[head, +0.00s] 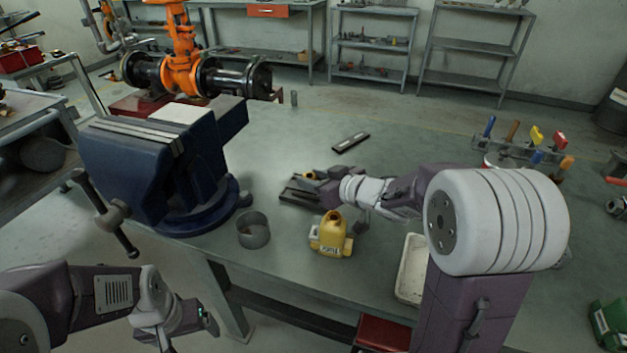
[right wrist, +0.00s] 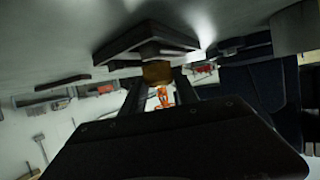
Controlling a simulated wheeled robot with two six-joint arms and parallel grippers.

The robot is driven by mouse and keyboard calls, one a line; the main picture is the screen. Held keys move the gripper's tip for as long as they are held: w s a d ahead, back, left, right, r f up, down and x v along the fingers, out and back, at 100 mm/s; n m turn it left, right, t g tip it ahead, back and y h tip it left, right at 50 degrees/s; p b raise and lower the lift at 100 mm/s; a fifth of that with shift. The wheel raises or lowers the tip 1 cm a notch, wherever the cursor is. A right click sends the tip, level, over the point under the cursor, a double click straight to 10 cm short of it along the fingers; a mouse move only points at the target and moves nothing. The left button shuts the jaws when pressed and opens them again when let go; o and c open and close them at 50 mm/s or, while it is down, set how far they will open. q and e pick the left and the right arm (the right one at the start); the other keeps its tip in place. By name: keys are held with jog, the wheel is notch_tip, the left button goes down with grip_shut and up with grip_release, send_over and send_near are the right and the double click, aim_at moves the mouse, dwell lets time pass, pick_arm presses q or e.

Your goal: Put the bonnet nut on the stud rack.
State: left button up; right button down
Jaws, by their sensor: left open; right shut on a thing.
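The bonnet nut (right wrist: 157,72) is a small brass-coloured piece between the fingertips of my right gripper (right wrist: 158,84), which is shut on it. In the head view, the right gripper (head: 314,178) is above a dark flat rack on the bench, and a bit of brass shows at its tips. I take this dark rack (head: 290,197) to be the stud rack; it also shows in the right wrist view (right wrist: 120,42), very close to the nut. I cannot tell whether they touch. The gripper hides much of the rack. My left gripper (head: 203,318) is open and empty, low at the bench's front left.
A blue vise (head: 150,165) stands left on the bench. A pale tray (head: 412,268) and a tool rack (head: 520,145) are right.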

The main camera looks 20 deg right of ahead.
jog(key=shift+f, duration=0.25)
jog(key=c, duration=0.9)
grip_release()
jog(key=shift+d+r+p, duration=0.1)
jog(key=shift+r+p, duration=0.25)
jog(key=shift+r, duration=0.2)
jog(key=p+v, duration=0.4)
jog(key=v, duration=0.7)
jog(key=shift+s+d, duration=0.1)
jog(key=shift+s, duration=0.3)
